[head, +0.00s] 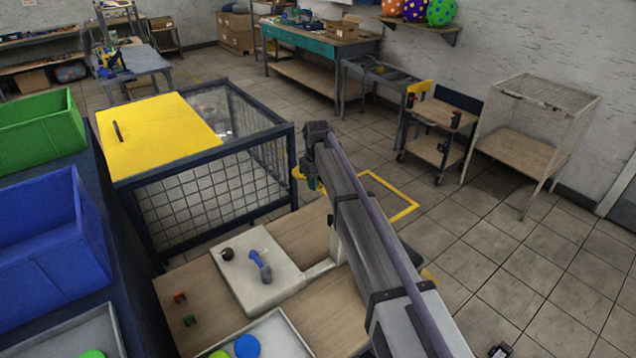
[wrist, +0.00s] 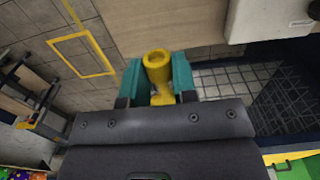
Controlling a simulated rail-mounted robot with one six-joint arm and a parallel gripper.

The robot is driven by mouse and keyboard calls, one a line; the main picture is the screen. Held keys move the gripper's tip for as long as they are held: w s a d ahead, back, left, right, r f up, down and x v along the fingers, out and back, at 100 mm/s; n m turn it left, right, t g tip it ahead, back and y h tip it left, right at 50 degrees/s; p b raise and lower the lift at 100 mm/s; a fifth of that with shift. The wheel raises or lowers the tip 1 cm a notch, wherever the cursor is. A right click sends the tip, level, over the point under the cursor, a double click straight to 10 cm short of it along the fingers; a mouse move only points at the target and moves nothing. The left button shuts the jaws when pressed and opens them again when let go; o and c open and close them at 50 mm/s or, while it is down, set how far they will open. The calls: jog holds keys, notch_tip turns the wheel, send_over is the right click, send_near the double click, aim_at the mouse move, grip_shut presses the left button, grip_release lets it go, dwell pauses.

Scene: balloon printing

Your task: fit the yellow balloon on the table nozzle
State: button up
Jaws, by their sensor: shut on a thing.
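The yellow balloon (wrist: 157,62) is between the teal fingers of my gripper (wrist: 158,82) in the wrist view, its round open mouth showing. In the head view my gripper (head: 313,182) is past the far edge of the wooden table (head: 205,290), with a bit of yellow (head: 298,173) beside it; the arm hides most of it. On the table a white base (head: 268,290) carries an upright blue and grey fitting (head: 262,266), which looks like the nozzle, and a dark round knob (head: 227,254). The balloon is apart from the base, whose corner shows in the wrist view (wrist: 265,20).
A mesh cage with a yellow lid (head: 160,135) stands behind the table. Green (head: 40,130) and blue (head: 45,245) bins line the left. Small red (head: 180,297) and green (head: 189,321) pieces and a tray (head: 285,335) are on the table. Open floor lies to the right.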

notch_tip(320, 180, down, 9)
jog(key=s+d+b, duration=0.2)
jog(key=b, duration=0.6)
jog(key=shift+s+d+r, duration=0.15)
jog(key=shift+s+d, duration=0.1)
jog(key=shift+s, duration=0.15)
jog(key=shift+s+d, duration=0.35)
jog(key=shift+s, duration=0.15)
dwell(0.6)
jog(key=o, duration=0.8)
